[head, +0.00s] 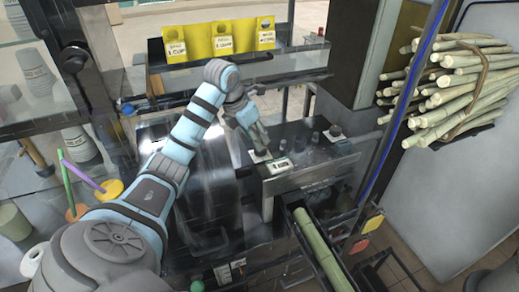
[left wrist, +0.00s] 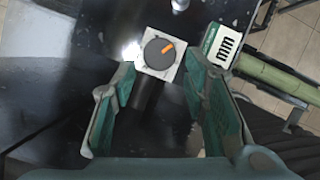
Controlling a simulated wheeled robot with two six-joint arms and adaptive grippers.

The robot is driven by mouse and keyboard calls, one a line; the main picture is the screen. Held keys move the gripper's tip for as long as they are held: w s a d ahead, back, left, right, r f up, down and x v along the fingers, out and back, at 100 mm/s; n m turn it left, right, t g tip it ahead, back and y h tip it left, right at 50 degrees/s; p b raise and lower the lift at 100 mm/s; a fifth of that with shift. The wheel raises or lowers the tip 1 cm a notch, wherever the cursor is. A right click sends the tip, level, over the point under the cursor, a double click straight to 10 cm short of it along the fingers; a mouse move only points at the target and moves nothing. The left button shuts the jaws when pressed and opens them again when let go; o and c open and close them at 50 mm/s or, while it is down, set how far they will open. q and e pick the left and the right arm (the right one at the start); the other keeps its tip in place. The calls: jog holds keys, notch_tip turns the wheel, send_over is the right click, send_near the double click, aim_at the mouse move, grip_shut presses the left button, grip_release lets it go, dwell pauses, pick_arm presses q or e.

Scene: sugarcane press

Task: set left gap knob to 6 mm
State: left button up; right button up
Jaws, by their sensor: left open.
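The left gap knob is a dark round dial with an orange pointer mark on a pale square plate; it shows in the left wrist view (left wrist: 158,54), and its plate shows in the head view (head: 259,156). The orange mark points toward the upper right in the left wrist view. My left gripper (head: 256,144) is over the knob. In the left wrist view its open fingers (left wrist: 158,68) stand on either side of the knob, with nothing held. A display marked "mm" (left wrist: 224,46) sits beside the knob; its number is not readable. It also shows in the head view (head: 280,167). My right gripper is not in view.
A second dark knob (head: 335,131) sits farther right on the press top. A green cane piece (head: 322,250) lies in a chute in front. A cane bundle (head: 450,85) hangs at the right. Yellow cup signs (head: 222,40) stand on a shelf behind.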

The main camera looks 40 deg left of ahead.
pick_arm(q)
jog(key=x, duration=0.5)
jog(key=shift+f, duration=0.15)
jog(key=shift+w, duration=0.1)
jog(key=c, duration=0.9)
jog(key=shift+o, duration=0.2)
jog(key=shift+m, duration=0.4)
jog(key=shift+a+m+h+p, duration=0.1)
jog(key=shift+m+h+p, duration=0.3)
jog(key=shift+m, duration=0.5)
jog(key=m, duration=0.1)
jog(key=m+h, duration=0.1)
jog(key=m, duration=0.1)
jog(key=shift+w+m+g+h, duration=0.1)
jog(key=shift+m+g+h, duration=0.2)
jog(key=shift+g, duration=0.1)
jog(key=m, duration=0.2)
jog(key=shift+m+g+h+b, duration=0.3)
jog(key=shift+h, duration=0.1)
jog(key=shift+w+a+m+g+h+b, duration=0.1)
jog(key=shift+m+g+h+b, duration=0.35)
jog(key=shift+m, duration=0.95)
